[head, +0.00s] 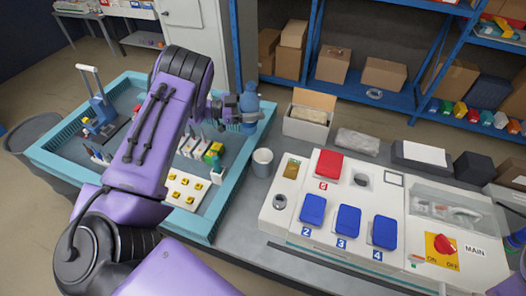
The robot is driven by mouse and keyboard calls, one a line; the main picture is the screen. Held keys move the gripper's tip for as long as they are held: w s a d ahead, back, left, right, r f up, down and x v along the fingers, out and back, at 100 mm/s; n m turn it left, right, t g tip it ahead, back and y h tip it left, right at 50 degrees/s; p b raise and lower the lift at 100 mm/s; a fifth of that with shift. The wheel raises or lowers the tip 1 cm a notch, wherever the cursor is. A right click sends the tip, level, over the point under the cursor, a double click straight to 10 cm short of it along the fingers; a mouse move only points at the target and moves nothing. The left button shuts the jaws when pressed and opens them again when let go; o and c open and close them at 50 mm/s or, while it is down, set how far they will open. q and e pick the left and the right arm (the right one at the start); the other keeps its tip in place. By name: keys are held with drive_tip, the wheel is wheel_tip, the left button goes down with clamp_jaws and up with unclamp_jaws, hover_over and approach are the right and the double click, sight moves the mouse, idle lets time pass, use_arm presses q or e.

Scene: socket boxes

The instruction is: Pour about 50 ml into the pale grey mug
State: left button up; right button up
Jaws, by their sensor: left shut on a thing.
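The pale grey mug (262,162) stands upright on the grey bench, between the teal-rimmed tray and the white socket panel. My left gripper (236,108) is shut on a blue bottle (249,103). It holds the bottle roughly upright, above and a little left of the mug, near the tray's right edge. The bottle and the mug look apart. The inside of the mug is too small to read. My right gripper is not in view.
The teal tray (48,160) holds yellow pieces and tools. The white socket panel (300,240) has blue and red covers and a red main switch (445,244). An open cardboard box (309,116) and a grey packet (357,141) lie behind the mug.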

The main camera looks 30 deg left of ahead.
use_arm(q)
drive_tip(key=shift+d+n+h, duration=0.2)
drive_tip(key=shift+n+h, duration=0.1)
drive_tip(key=shift+n, duration=0.8)
drive_tip(key=shift+t, duration=0.3)
idle(1.5)
